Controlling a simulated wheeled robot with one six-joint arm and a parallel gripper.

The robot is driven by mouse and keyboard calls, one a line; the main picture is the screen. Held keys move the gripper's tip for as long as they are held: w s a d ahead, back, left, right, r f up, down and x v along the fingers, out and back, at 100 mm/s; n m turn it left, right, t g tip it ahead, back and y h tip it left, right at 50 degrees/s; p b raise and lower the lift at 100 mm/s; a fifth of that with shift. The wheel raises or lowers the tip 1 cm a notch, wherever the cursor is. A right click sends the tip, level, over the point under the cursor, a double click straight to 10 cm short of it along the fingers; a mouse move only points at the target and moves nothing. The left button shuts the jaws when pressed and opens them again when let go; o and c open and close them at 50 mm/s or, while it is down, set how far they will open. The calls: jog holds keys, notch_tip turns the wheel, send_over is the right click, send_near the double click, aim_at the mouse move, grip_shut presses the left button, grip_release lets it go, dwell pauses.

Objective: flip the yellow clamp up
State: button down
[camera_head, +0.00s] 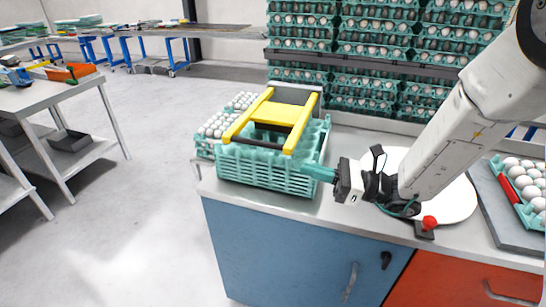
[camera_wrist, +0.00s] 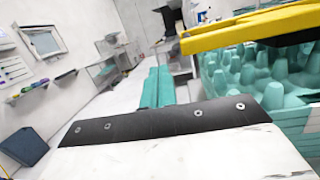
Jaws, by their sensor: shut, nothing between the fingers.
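The yellow clamp (camera_head: 283,114) is an H-shaped frame with two long bars and a wide cross plate. One yellow bar (camera_wrist: 250,27) crosses the upper right of the wrist view above the tray cups (camera_wrist: 262,75). My gripper (camera_head: 318,173) is shut and empty, its teal fingers beside the tray's right front corner, below the clamp. In the wrist view the closed fingers (camera_wrist: 157,88) point away, left of the tray. I cannot tell whether they touch it.
White eggs (camera_head: 218,125) sit in a tray behind the clamp's left side. A red button (camera_head: 429,222) and a white round plate (camera_head: 455,200) are right of my gripper. Another egg tray (camera_head: 524,187) is at far right. Stacked trays (camera_head: 340,45) fill the back.

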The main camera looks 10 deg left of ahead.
jog(key=w+f+m+t, duration=0.3)
jog(key=shift+w+a+f+y, duration=0.1)
jog(key=shift+a+f+y, duration=0.15)
jog(key=shift+y, duration=0.05)
jog(key=x, duration=1)
